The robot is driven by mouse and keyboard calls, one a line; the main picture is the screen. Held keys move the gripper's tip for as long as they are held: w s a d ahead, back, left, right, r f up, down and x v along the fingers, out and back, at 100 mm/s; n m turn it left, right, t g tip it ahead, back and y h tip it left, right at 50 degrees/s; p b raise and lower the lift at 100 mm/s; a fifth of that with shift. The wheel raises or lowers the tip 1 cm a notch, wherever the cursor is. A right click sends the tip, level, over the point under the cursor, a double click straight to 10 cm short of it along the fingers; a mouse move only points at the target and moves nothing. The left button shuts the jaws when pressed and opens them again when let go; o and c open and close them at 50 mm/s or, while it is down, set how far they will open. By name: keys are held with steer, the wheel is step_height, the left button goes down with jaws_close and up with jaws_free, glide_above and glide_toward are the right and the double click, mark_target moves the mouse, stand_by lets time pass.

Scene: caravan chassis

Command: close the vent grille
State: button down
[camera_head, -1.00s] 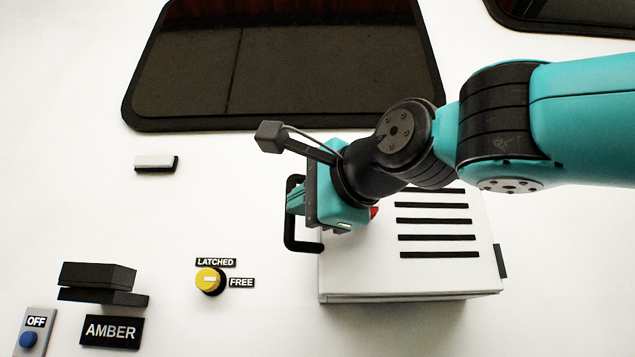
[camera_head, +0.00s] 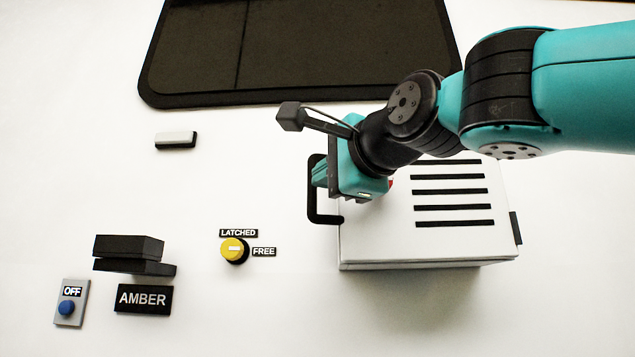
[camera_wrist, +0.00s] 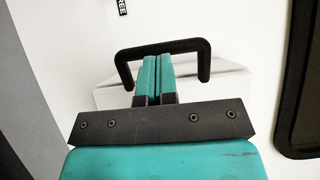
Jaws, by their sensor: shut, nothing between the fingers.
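The vent grille (camera_head: 400,235) is a white box-like panel with several black slots, standing out from the white wall right of centre in the head view. Its black handle (camera_head: 314,190) is on its left side; the handle also shows in the wrist view (camera_wrist: 165,48) as a dark bracket. My gripper (camera_head: 320,174) is shut and empty at the handle. In the wrist view its teal fingertips (camera_wrist: 158,58) are inside the bracket's outline, just below the bar; I cannot tell whether they touch it. My wrist hides the grille's upper left part.
A yellow knob (camera_head: 233,250) with LATCHED and FREE labels is left of the grille. Further left are a black block (camera_head: 128,250), an AMBER plate (camera_head: 143,298) and a blue button (camera_head: 67,308) marked OFF. A dark window (camera_head: 300,50) is above. The wall below the grille is clear.

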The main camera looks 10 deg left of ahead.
steer(key=b+v, duration=0.5)
steer(key=v, duration=0.7)
steer(key=shift+d, duration=0.25)
steer(key=shift+s, duration=0.15)
steer(key=w+d+f+n+g+h, duration=0.1)
steer(key=d+f+n+g+h, duration=0.15)
steer(key=f, duration=0.65)
steer(key=w+d+f+n+g+h, duration=0.1)
steer(key=f+n, duration=0.2)
steer(key=f, duration=0.6)
steer(key=w+d+f+n+g+h, duration=0.1)
steer(key=w+f+n+g+h, duration=0.15)
steer(key=f, duration=0.65)
steer(key=s+d+f+n+g, duration=0.2)
steer(key=s+f, duration=0.3)
steer(key=f, duration=0.3)
steer(key=s+d+f+n+g+h, duration=0.1)
steer(key=s+d+f+n+g, duration=0.1)
steer(key=s+d+f, duration=0.3)
steer(key=s+d+f+n+g+h, duration=0.1)
steer(key=s+d+f+n+g, duration=0.2)
steer(key=f, duration=0.8)
steer(key=s+n, duration=0.1)
steer(key=s, duration=0.1)
steer(key=shift+s+d+f, duration=0.35)
steer(key=shift+s+d, duration=0.05)
